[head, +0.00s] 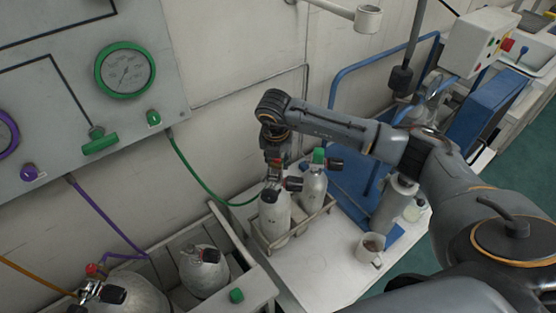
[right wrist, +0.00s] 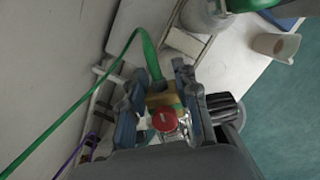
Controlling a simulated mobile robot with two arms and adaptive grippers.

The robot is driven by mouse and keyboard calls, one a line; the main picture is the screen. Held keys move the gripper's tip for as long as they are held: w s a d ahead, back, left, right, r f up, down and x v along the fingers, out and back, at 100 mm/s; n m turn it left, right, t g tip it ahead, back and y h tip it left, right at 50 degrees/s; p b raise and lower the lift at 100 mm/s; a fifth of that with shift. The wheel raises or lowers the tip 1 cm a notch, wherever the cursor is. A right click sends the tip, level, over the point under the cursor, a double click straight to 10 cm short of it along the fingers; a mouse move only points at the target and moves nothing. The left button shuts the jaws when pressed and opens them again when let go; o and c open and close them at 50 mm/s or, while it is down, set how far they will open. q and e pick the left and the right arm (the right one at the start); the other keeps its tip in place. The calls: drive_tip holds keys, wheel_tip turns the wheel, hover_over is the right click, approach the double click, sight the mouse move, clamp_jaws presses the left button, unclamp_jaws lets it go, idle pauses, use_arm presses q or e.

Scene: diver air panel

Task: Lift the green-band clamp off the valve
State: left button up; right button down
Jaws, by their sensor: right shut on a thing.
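My right gripper (head: 274,166) is over the front grey cylinder (head: 274,217) in the head view. In the right wrist view its fingers (right wrist: 160,100) are shut on the clamp (right wrist: 160,99), a brass-coloured block with a red knob (right wrist: 164,120). A green hose (right wrist: 121,61) runs into the clamp; in the head view the hose (head: 194,178) comes from the panel. The cylinder's valve shows a black knob (right wrist: 223,108) beside the fingers. The fingers hide much of the valve, and I cannot tell whether the clamp touches it. My left gripper is not in view.
A second cylinder (head: 313,188) with a green top stands close behind in the same rack (head: 301,231). A mug (head: 369,248) stands on the white bench to the right. A grey crate (head: 232,264) with more cylinders is at lower left. The gauge panel (head: 62,106) is on the wall.

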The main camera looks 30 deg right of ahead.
drive_tip(key=shift+r, duration=0.2)
drive_tip(key=shift+w+d+p+v, duration=0.15)
drive_tip(key=shift+p+v, duration=0.5)
drive_tip(key=shift+v, duration=0.35)
drive_tip(key=shift+w+d+p+v, duration=0.15)
drive_tip(key=shift+p+v, duration=0.45)
drive_tip(key=shift+v, duration=0.4)
drive_tip(key=shift+r, duration=0.15)
